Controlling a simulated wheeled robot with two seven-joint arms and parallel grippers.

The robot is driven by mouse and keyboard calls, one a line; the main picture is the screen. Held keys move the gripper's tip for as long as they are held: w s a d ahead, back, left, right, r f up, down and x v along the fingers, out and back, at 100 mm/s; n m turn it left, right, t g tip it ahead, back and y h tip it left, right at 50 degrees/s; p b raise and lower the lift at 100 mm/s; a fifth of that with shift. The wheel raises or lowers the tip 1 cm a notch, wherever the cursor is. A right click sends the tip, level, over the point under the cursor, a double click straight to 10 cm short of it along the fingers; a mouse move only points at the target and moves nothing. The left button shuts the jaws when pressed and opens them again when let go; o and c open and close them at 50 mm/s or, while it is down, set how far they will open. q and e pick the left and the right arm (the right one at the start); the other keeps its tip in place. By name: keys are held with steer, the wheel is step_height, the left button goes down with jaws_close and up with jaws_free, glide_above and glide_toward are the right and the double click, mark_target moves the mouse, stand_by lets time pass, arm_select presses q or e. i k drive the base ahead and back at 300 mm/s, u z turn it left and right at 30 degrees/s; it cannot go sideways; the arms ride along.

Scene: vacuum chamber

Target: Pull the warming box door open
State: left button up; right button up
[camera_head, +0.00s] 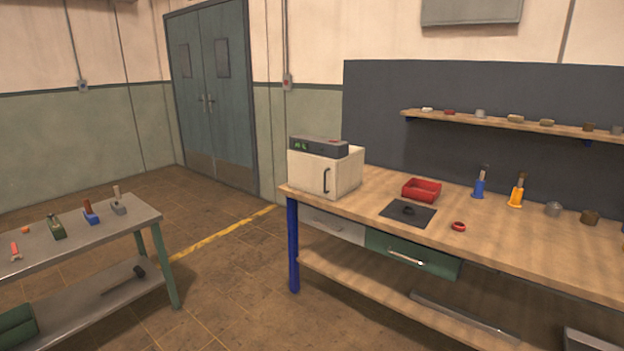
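The warming box (325,168) is a cream box with a dark top panel that carries a small green display. It stands at the left end of the wooden workbench. Its door (308,174) faces the front and looks shut. A dark vertical handle (326,180) sits near the door's right edge. Neither of my grippers shows in the head view.
The workbench (560,258) holds a red tray (422,189), a dark mat (395,211), a red ring (458,226) and several small items. Drawers sit below its top. A metal table (80,246) with tools stands at left. Floor (235,295) between them is clear.

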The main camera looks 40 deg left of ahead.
mark_target(317, 176)
steer(key=u, duration=0.3)
steer(key=i, duration=0.3)
steer(key=u, duration=1.1)
steer(key=i, duration=0.75)
steer(key=u, duration=0.7)
steer(key=i, duration=0.9)
steer(key=z, duration=0.6)
steer(key=i, duration=0.75)
steer(key=z, duration=0.7)
